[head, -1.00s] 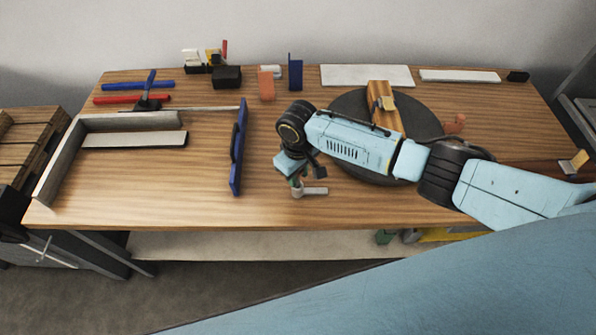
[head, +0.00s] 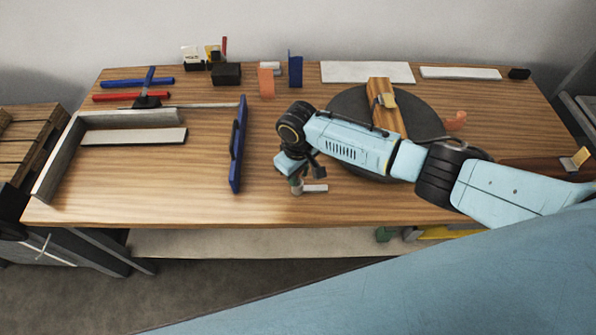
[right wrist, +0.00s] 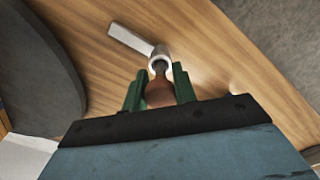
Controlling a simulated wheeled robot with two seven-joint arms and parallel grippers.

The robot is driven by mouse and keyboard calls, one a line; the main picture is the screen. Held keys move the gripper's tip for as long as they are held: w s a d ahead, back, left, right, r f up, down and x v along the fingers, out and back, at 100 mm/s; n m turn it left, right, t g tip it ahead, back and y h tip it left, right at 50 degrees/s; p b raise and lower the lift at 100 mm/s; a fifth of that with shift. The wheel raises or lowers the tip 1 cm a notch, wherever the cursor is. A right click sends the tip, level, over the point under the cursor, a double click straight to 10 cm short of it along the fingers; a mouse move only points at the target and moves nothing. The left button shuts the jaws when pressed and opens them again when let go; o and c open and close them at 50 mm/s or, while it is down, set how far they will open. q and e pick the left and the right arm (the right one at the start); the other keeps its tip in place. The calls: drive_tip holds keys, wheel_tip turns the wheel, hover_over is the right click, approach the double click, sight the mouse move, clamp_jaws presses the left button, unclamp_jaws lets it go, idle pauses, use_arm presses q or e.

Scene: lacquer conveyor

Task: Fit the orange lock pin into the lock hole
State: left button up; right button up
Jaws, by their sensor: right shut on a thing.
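My right gripper (head: 299,178) is low over the front middle of the table, pointing down. In the right wrist view its green fingers (right wrist: 159,88) are shut on a brownish-orange thing with a dark, narrow end, which I take to be the orange lock pin (right wrist: 159,93). The dark end points into the opening of a white ring (right wrist: 159,56) with a flat white bar (right wrist: 130,39) beside it. The ring also shows in the head view (head: 297,190). I cannot tell how deep the end sits. My left gripper is not in view.
A blue upright bar (head: 238,145) stands left of the gripper. A dark round disc (head: 350,103) with a wooden block (head: 386,112) lies under and behind my right arm. An orange piece (head: 266,83) stands at the back, another (head: 456,121) right of the disc. The front left table is clear.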

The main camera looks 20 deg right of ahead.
drive_tip(key=shift+f+b, duration=0.4)
drive_tip(key=shift+f, duration=0.35)
drive_tip(key=o, duration=1.1)
drive_tip(key=shift+r, duration=0.1)
wheel_tip(320, 180, up, 13)
drive_tip(key=shift+r+p, duration=0.15)
drive_tip(key=shift+p, duration=0.55)
